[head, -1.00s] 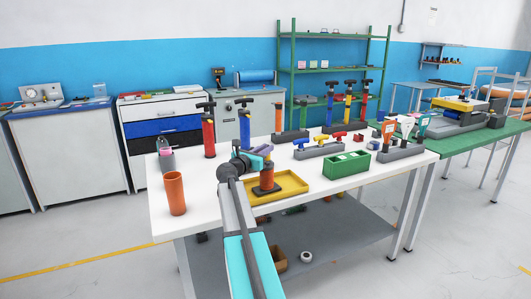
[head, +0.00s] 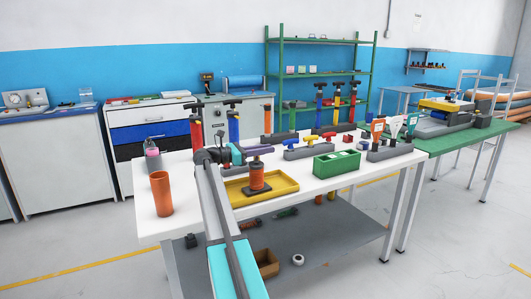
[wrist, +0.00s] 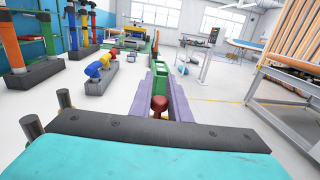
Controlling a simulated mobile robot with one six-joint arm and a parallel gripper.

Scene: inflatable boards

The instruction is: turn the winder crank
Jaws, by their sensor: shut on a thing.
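The winder (head: 257,179) appears to be the orange spool on a dark base, standing upright in a yellow tray (head: 282,187) on the white table. My gripper (head: 262,149), with purple fingers, is level just above the spool's top and points right. In the wrist view, a dark red knob (wrist: 159,104) sits between the purple fingers of my gripper (wrist: 170,98), which are shut on it. The knob appears to be the crank's handle. The crank arm and the knob's lower part are hidden.
A green box (head: 337,167) and a grey rack of coloured valves (head: 309,153) stand right of the tray. An orange cup (head: 161,193) stands at the table's left end. Upright pumps (head: 234,124) line the back. The table's front right is clear.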

